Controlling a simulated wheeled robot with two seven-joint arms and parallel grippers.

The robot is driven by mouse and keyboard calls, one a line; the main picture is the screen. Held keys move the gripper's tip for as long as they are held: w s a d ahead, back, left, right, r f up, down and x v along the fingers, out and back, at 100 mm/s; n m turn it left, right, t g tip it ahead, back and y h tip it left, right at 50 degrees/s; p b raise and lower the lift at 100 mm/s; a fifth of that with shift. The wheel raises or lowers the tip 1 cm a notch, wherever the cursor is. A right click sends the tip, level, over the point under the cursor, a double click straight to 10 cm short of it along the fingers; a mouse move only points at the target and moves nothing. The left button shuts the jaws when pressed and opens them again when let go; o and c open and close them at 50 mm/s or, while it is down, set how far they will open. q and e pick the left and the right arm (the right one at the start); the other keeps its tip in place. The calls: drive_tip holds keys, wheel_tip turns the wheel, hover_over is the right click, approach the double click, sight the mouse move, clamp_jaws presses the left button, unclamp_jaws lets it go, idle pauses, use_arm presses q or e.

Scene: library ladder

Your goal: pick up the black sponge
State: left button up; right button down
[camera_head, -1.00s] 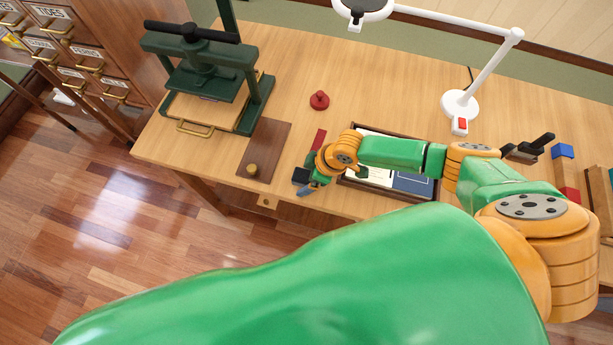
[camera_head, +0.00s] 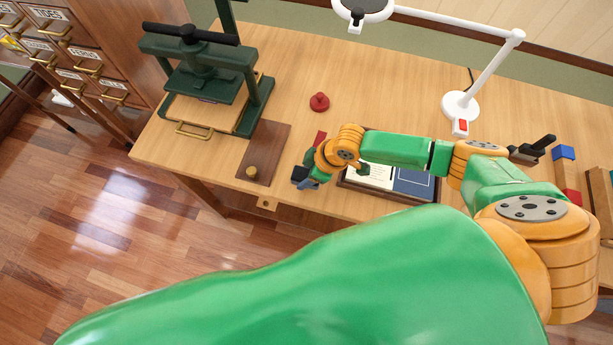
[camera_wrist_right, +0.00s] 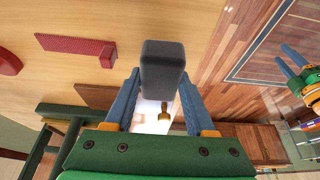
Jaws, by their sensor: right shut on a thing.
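The black sponge (camera_wrist_right: 162,68) is a dark block between the two blue fingers of my right gripper (camera_wrist_right: 158,88) in the right wrist view. The fingers are shut on it, one on each side. In the head view my right gripper (camera_head: 308,180) is at the front edge of the table, with the sponge (camera_head: 299,173) showing as a small dark piece at its tip. Whether the sponge is clear of the tabletop is hard to tell. My left gripper (camera_wrist_right: 287,60) shows small at the right of the right wrist view, its blue fingers apart and nothing between them.
A brown board with a brass knob (camera_head: 263,155) lies left of my right gripper, and a green press (camera_head: 205,80) stands beyond it. A red item (camera_wrist_right: 75,45) is close by. A framed tray (camera_head: 400,194) lies under my right arm. A white lamp (camera_head: 460,105) stands behind.

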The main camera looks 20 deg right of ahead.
drive_tip(key=s+a+r+p, duration=0.2)
drive_tip(key=s+a+r, duration=0.1)
drive_tip(key=s+r, duration=0.7)
drive_tip(key=s, duration=0.3)
drive_tip(key=shift+s+r, duration=0.3)
drive_tip(key=shift+s, duration=0.1)
